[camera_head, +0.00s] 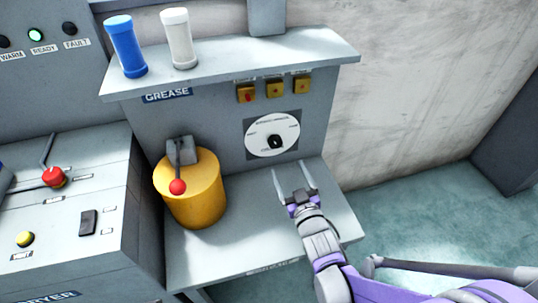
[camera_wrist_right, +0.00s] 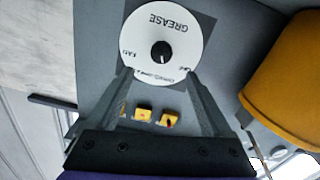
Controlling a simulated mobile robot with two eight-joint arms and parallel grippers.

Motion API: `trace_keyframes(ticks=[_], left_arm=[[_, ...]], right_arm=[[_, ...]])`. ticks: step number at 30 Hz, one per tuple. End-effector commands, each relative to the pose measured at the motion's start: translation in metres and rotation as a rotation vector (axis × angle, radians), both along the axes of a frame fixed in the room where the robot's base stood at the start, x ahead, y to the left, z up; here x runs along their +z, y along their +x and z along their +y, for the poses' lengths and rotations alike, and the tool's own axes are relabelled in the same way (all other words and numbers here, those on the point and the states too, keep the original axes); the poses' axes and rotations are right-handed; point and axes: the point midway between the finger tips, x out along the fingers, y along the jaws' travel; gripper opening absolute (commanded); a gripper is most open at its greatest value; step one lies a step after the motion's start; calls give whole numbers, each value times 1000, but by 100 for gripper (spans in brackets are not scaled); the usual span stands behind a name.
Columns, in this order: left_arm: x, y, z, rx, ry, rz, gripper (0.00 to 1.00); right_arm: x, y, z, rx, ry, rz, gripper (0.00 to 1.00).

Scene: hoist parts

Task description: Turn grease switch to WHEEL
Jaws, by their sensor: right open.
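The grease switch is a black knob (camera_head: 276,142) on a round white dial (camera_head: 259,146) with printed labels, fixed to the grey back panel of the grease station. In the right wrist view the dial (camera_wrist_right: 143,50) appears between and beyond the fingertips, with its black knob (camera_wrist_right: 161,52) near the middle and "GREASE" upside down. The small labels are too blurred to read surely. My right gripper (camera_head: 293,180) is open and empty in front of and below the dial, apart from the knob. Its fingers also show in the right wrist view (camera_wrist_right: 160,88). My left gripper is not in view.
A yellow drum (camera_head: 195,200) with a red-balled lever (camera_head: 177,187) stands left of the dial on the grey shelf (camera_head: 250,245). Several small yellow switches (camera_head: 274,90) sit above the dial. Blue (camera_head: 126,46) and white (camera_head: 179,38) cylinders stand on the upper ledge.

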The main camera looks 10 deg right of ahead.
Motion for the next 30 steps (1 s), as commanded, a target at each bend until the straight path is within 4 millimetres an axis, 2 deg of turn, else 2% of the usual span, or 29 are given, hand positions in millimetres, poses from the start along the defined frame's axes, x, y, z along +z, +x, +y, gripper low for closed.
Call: trace_keyframes(ticks=[5,19,24,30], left_arm=[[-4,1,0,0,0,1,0],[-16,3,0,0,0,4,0],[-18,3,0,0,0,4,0],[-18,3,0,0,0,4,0]], right_arm=[[-1,12,1,6,-3,-21,84],[-2,93,4,5,-2,-19,84],[-1,107,4,5,-1,-19,84],[-1,110,5,5,-2,-19,84]])
